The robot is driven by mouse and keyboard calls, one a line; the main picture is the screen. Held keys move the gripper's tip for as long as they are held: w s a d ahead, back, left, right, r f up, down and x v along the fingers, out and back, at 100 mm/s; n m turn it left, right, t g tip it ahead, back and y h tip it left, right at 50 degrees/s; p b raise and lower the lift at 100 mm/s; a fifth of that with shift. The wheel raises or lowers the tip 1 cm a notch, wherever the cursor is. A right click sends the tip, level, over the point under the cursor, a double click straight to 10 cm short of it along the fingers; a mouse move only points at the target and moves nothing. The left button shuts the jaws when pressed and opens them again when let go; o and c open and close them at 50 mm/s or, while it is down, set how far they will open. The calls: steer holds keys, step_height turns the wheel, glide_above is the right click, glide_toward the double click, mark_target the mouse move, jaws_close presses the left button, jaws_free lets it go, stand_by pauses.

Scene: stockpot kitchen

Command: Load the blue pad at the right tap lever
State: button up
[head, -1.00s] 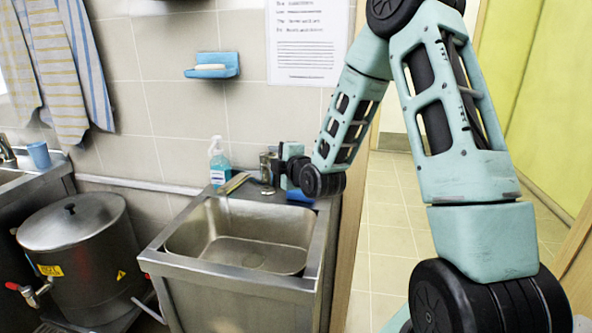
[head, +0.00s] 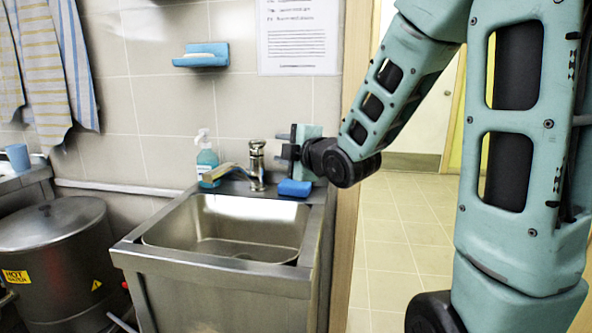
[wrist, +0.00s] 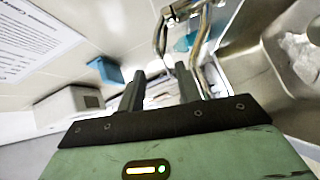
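A blue pad (head: 294,188) lies on the sink's back right ledge in the head view. The chrome tap (head: 257,160) stands just left of it, with a brass-coloured spout towards the left. My gripper (head: 280,147) is above the pad, to the right of the tap's upper part, with its fingers pointing left towards the tap. Its two fingers are apart, with nothing seen held between them. In the wrist view, the fingers (wrist: 160,92) are also spread, with the tap (wrist: 178,28) beyond their tips. I cannot clearly make out the pad in the wrist view.
The steel sink basin (head: 232,222) is in front of the tap. A soap bottle (head: 207,160) stands left of the tap. A blue wall soap dish (head: 201,56) and a paper notice (head: 299,38) are above. A large steel pot (head: 52,240) stands at left. Open floor lies at right.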

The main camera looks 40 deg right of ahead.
steer(key=shift+s+a+r+b, duration=0.15)
steer(key=shift+s+b, duration=1.05)
steer(key=shift+s+a+r+b, duration=0.1)
steer(key=shift+s+a+b, duration=0.05)
steer(key=shift+s+b, duration=1)
